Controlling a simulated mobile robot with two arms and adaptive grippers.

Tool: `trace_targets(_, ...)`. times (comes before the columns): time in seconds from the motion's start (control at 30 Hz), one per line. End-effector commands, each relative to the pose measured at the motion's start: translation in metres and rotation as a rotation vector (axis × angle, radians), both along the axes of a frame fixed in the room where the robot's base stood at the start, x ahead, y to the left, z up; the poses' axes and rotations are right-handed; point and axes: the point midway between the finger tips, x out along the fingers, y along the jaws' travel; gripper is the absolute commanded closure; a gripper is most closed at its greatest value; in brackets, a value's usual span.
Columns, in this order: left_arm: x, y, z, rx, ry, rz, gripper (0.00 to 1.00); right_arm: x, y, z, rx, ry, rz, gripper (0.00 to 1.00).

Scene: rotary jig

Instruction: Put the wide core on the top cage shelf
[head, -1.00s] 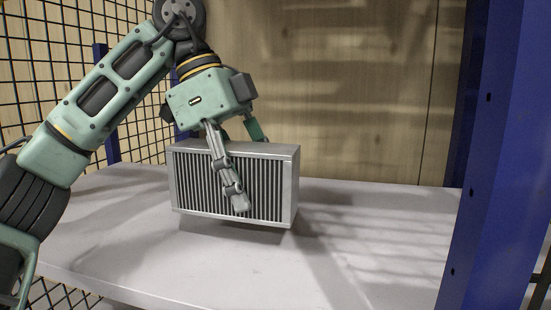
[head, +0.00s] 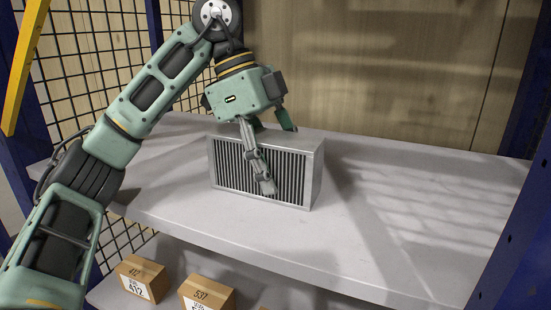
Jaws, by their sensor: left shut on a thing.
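The wide core (head: 232,174) is a silver box with dark vertical fins on its front face. It is upright at the grey cage shelf (head: 400,220), left of the shelf's middle; I cannot tell whether its underside touches the surface. My left gripper (head: 277,158) comes from above and is shut on the core, one finger across the finned front and the other behind the top edge. The far finger is partly hidden by the core. My right gripper is not in view.
Blue posts (head: 520,250) stand at both sides, with black wire mesh (head: 90,60) at the left and a wooden panel (head: 390,70) behind. Below, a lower shelf holds cardboard boxes (head: 140,277). The shelf right of the core is clear.

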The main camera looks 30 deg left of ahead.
Motion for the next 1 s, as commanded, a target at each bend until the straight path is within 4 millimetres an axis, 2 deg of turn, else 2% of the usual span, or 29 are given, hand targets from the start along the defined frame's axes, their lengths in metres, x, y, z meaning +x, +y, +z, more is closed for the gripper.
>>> trace_targets(0.07, 0.0, 0.0, 0.001, -0.002, -0.003, -0.001, 1.0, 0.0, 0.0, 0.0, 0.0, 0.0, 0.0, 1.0)
trace_targets(0.1, 0.0, 0.0, -0.001, 0.002, 0.002, -0.001, 0.48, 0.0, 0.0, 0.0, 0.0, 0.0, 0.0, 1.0)
trace_targets(0.3, 0.0, 0.0, -0.001, 0.001, 0.002, -0.001, 0.31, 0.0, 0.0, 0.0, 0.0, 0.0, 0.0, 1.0)
trace_targets(0.73, 0.0, 0.002, 0.004, 0.002, 0.002, 0.0, 0.3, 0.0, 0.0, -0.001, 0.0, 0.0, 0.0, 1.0)
trace_targets(0.87, 0.0, 0.007, 0.017, 0.001, -0.001, 0.002, 0.3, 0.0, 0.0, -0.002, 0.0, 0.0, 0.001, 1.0)
trace_targets(1.0, -0.001, 0.015, 0.038, 0.001, -0.002, 0.004, 0.3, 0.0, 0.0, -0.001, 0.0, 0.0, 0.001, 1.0)
